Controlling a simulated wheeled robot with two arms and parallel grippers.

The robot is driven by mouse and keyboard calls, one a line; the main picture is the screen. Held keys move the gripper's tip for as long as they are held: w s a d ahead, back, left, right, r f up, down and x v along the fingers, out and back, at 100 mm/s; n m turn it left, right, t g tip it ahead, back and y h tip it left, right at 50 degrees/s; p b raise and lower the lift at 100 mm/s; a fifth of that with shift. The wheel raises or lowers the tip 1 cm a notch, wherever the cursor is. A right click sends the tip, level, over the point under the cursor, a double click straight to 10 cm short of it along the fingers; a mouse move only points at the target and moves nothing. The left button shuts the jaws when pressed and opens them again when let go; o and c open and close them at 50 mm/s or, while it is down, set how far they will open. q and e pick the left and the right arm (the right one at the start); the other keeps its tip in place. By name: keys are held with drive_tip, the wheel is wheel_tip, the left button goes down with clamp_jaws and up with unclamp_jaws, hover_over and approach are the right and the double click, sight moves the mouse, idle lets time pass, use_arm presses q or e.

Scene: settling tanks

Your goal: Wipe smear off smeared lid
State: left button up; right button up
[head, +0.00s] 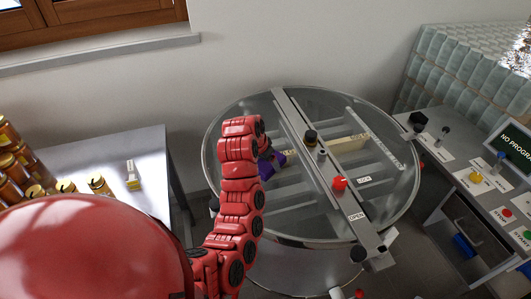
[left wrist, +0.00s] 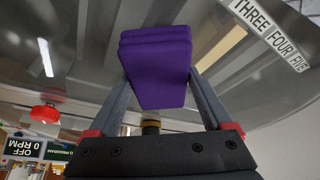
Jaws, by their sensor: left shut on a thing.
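The round see-through lid (head: 392,205) covers a large drum in the middle of the head view, with a metal bar across it. A pale yellow strip (head: 350,143) shows at the lid's right half; I cannot tell whether it is a smear or something under the lid. My left gripper (head: 273,160) is over the lid's left half, shut on a purple folded cloth or pad (left wrist: 156,60). The pad is near the lid (left wrist: 95,75), but I cannot tell if they touch. My arm hides part of the lid's left side. My right gripper is not in view.
The crossbar (head: 318,160) carries a dark knob (head: 310,137) and a red knob (head: 339,183). A steel table (head: 150,165) with jars (head: 98,185) stands at the left. A control desk (head: 455,150) with buttons stands at the right.

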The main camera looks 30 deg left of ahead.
sight(271, 169)
use_arm(q)
drive_tip(key=shift+s+d+r+p, duration=0.15)
drive_tip(key=shift+s+d+p, duration=0.4)
drive_tip(key=shift+d+p, duration=0.25)
drive_tip(key=shift+s+d+r+p, duration=0.1)
drive_tip(key=shift+s+d+p, duration=0.45)
drive_tip(key=shift+p, duration=0.35)
drive_tip(key=shift+s+d, duration=0.25)
drive_tip(key=shift+s, duration=0.05)
drive_tip(key=shift+f, duration=0.35)
drive_tip(key=shift+w+a+f+b, duration=0.15)
drive_tip(key=shift+w+a+b, duration=0.4)
drive_tip(key=shift+b, duration=0.15)
drive_tip(key=shift+w+a+b, duration=0.6)
drive_tip(key=shift+a+b, duration=0.25)
drive_tip(key=shift+b, duration=0.1)
drive_tip(key=shift+w+a, duration=0.1)
drive_tip(key=shift+a, duration=0.05)
